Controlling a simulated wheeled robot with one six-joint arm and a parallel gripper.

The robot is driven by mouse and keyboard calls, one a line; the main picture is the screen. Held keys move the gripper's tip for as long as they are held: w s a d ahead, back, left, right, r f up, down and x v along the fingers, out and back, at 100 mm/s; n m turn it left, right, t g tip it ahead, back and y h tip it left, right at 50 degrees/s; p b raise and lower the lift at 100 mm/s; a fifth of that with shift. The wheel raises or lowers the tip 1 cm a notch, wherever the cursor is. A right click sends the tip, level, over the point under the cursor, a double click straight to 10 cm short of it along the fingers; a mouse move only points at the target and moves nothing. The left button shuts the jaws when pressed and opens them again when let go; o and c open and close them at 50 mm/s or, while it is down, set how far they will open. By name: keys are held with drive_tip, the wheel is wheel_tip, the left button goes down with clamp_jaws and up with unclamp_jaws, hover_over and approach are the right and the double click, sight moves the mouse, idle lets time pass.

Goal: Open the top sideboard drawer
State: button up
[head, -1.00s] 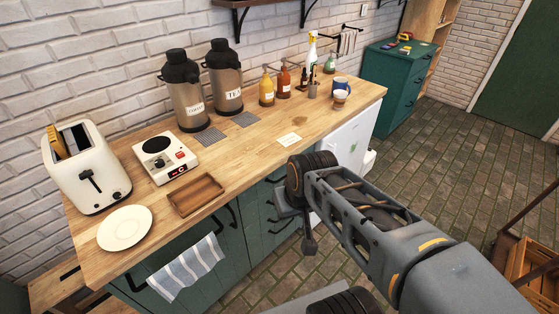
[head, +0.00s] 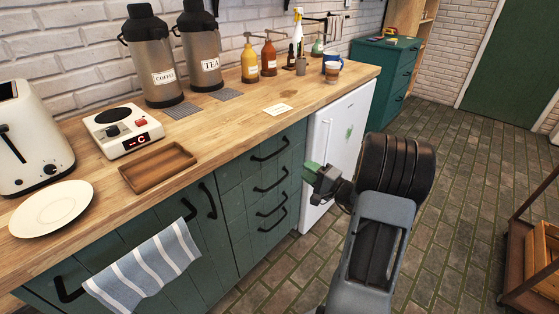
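The green counter unit (head: 226,190) has a stack of several drawers with black bar handles. Its top drawer handle (head: 270,151) is in plain view and that drawer looks shut. A separate green chest of drawers (head: 382,66) stands at the back right, its drawers also looking shut. I cannot tell which of the two is the sideboard. My gripper (head: 312,174) is in front of the white fridge door, to the right of the drawer stack in the picture, apart from the handles. Its small fingers do not show whether they are open.
A striped towel (head: 146,268) hangs on the counter's left front. The wooden worktop (head: 222,138) holds a plate, a toaster, a scale, a tray, flasks and bottles. A white fridge (head: 338,136) stands beside the drawers. A wooden trolley (head: 530,262) is at right; the floor between is clear.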

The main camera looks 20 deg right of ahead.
sight(279, 151)
drive_tip(key=shift+t+h, duration=0.3)
drive_tip(key=x, duration=1.3)
drive_tip(key=shift+w+d+f, duration=0.1)
drive_tip(key=shift+w+f, duration=0.05)
drive_tip(key=shift+w, duration=0.1)
drive_tip(key=shift+c, duration=0.3)
clamp_jaws()
